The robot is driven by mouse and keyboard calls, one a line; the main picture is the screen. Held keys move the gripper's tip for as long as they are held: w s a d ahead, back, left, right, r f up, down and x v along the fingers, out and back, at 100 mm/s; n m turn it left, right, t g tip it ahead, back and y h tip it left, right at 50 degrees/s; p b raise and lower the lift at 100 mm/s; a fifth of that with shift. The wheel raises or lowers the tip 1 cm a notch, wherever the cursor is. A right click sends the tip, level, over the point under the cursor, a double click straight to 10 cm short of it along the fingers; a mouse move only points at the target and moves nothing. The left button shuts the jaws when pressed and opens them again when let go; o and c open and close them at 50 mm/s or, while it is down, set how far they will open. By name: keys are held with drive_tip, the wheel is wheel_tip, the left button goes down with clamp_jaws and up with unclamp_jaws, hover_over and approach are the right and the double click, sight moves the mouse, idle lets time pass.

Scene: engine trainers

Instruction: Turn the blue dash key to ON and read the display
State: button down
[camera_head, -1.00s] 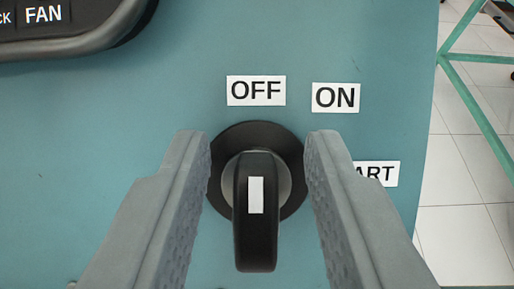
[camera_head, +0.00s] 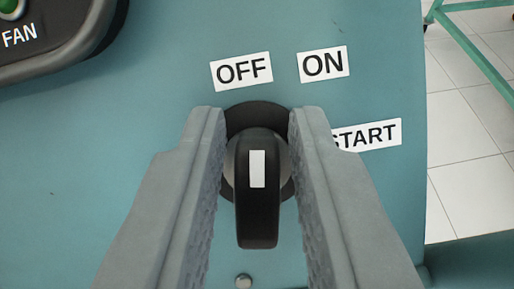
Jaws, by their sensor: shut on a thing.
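The key (camera_head: 257,205) is a black knob with a white stripe, set in a dark round collar on the blue-teal dash. My gripper (camera_head: 257,122) is shut on the key, one grey finger on each side of it. The white stripe runs straight up in the picture, toward the right end of the OFF label (camera_head: 241,71) and left of the ON label (camera_head: 323,64). The START label (camera_head: 367,135) is partly hidden by the right finger. No display is in view.
A dark-framed switch panel marked FAN (camera_head: 20,36) stands at the upper left. A small bolt head (camera_head: 243,281) sits below the key. The dash ends at the right, with white floor tiles (camera_head: 465,125) and a green frame (camera_head: 470,45) beyond.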

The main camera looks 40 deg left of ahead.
drive_tip(key=m+h, duration=0.1)
drive_tip(key=m, duration=0.1)
drive_tip(key=m+h, duration=0.1)
drive_tip(key=m, duration=0.1)
drive_tip(key=shift+f+t, duration=0.15)
drive_tip(key=shift+t, duration=0.15)
drive_tip(key=shift+d+f+m+h, duration=0.1)
drive_tip(key=shift+m+h, duration=0.6)
drive_tip(key=shift+m, duration=1.4)
drive_tip(key=c, duration=1.5)
unclamp_jaws()
drive_tip(key=shift+s+d+r, duration=0.15)
drive_tip(key=shift+s+r, duration=0.2)
drive_tip(key=shift+s, duration=0.05)
drive_tip(key=v, duration=1.6)
drive_tip(key=shift+s+r, duration=0.1)
drive_tip(key=shift+s, duration=0.1)
